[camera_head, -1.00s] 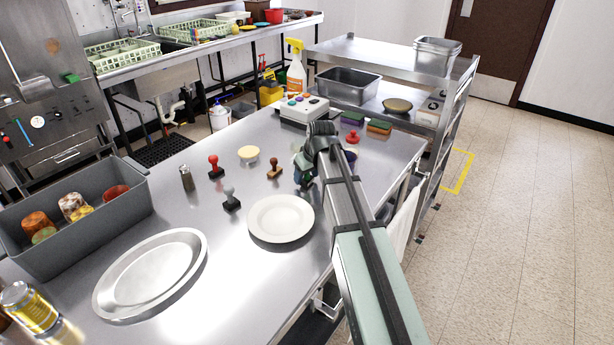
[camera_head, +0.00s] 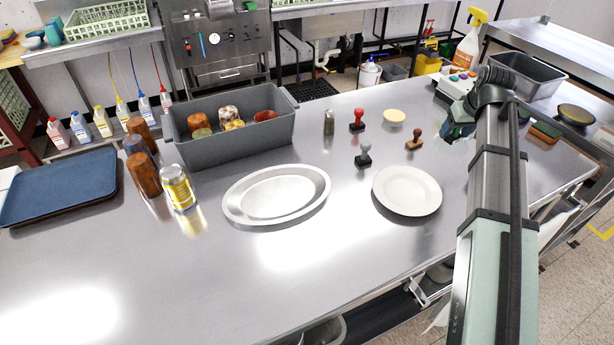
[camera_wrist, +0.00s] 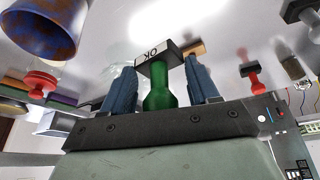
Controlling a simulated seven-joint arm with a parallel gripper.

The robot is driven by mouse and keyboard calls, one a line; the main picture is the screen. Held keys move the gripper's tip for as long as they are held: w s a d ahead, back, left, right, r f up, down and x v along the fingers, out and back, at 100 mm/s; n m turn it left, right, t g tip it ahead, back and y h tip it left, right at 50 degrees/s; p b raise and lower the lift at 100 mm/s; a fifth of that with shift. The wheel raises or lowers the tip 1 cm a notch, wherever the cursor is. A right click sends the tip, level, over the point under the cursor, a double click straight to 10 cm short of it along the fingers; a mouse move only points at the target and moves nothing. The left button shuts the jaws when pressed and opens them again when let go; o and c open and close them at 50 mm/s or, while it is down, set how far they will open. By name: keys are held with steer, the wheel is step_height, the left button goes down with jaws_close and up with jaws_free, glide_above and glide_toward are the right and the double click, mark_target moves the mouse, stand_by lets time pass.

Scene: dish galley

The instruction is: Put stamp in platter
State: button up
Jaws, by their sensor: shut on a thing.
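My gripper (camera_wrist: 165,88) is shut on a green-handled stamp (camera_wrist: 160,98) in the wrist view. The stamp is between its two blue fingers, and its dark base has a white face marked "OK". In the head view my gripper (camera_head: 457,130) is at the right of the metal table, just right of a wooden stamp (camera_head: 414,142); my arm and fingers mostly hide the held stamp there. I cannot tell its height above the table. The oval silver platter (camera_head: 277,197) lies empty at mid-table, well left of my gripper.
A round white plate (camera_head: 407,190) lies between my gripper and the platter. A grey stamp (camera_head: 364,155), a red stamp (camera_head: 357,120), a shaker (camera_head: 329,122) and a yellowish bowl (camera_head: 394,117) stand behind.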

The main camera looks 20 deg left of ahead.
steer(key=s+a+n, duration=0.2)
steer(key=a, duration=1.3)
steer(key=n+g+y, duration=0.3)
steer(key=n+g, duration=0.2)
steer(key=n, duration=1)
glide_above(273, 195)
steer(key=d, duration=0.2)
steer(key=shift+w+a+f, duration=0.1)
steer(key=shift+a+f, duration=0.05)
steer(key=shift+f, duration=2.2)
steer(key=shift+w+a+f, duration=0.1)
steer(key=shift+f, duration=2.2)
steer(key=shift+f, duration=0.1)
steer(key=o, duration=1)
steer(key=shift+o, duration=0.2)
